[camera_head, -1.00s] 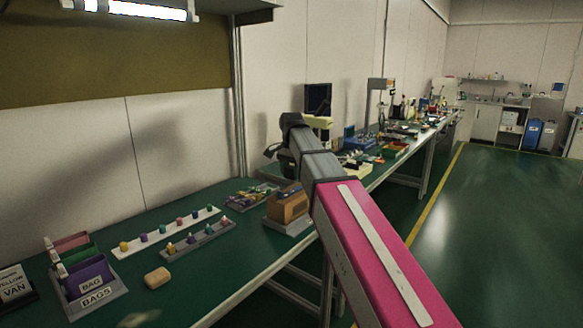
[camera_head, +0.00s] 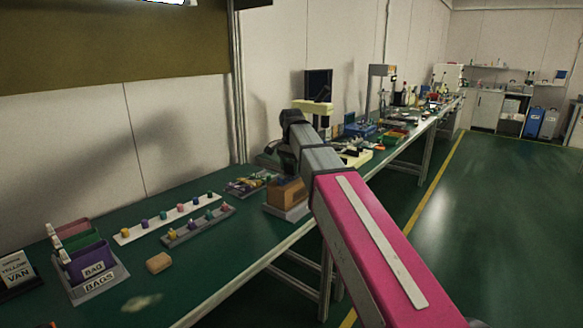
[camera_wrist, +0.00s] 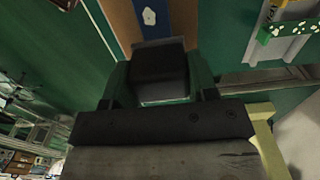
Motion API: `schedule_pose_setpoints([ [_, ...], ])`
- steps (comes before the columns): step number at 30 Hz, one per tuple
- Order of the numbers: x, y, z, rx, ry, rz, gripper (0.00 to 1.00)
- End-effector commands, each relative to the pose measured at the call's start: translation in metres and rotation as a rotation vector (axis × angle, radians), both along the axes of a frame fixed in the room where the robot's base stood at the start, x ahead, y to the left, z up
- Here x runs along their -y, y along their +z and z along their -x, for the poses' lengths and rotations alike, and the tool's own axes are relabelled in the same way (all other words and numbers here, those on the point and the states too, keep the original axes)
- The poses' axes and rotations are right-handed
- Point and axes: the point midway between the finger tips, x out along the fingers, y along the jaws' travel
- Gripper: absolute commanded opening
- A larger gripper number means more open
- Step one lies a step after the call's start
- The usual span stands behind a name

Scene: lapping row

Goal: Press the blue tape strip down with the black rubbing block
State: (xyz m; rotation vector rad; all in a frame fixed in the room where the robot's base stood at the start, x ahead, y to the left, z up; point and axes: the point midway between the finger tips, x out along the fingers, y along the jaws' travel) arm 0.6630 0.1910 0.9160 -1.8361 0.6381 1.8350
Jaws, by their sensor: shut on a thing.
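In the wrist view, the black rubbing block (camera_wrist: 158,68) is held between the two fingers of my gripper (camera_wrist: 158,88), which is shut on it. Beyond the block is a blue strip (camera_wrist: 141,31) with a pale patch on it, running along a brown surface (camera_wrist: 183,18). The block covers the near part of the strip, so I cannot tell whether they touch. In the head view my arm reaches over the long bench, and its far end hides the block and the strip.
The green bench (camera_head: 215,275) holds a bags rack (camera_head: 95,285), a tan block (camera_head: 159,263), peg strips (camera_head: 200,227) and a brown box (camera_head: 287,193). Other bench equipment stands farther along. The green floor at right (camera_head: 480,220) is clear.

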Motion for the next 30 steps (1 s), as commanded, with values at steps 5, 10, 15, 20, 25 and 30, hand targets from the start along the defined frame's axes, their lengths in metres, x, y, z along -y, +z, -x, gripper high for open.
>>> schedule_pose_setpoints([
  [5, 0.0, -0.0002, 0.0, 0.0, 0.0, 0.0, 0.34],
  [10, 0.0, -0.0015, 0.0, 0.0, 0.0, 0.0, 0.34],
  [15, 0.0, -0.0033, 0.0, 0.0, 0.0, 0.0, 0.34],
  [20, -0.0001, -0.005, -0.0001, 0.0, 0.0, 0.0, 0.34],
  [25, 0.0, -0.0068, -0.0001, 0.0, 0.0, 0.0, 0.34],
  [30, 0.0, -0.0086, -0.0001, 0.0, 0.0, 0.0, 0.34],
])
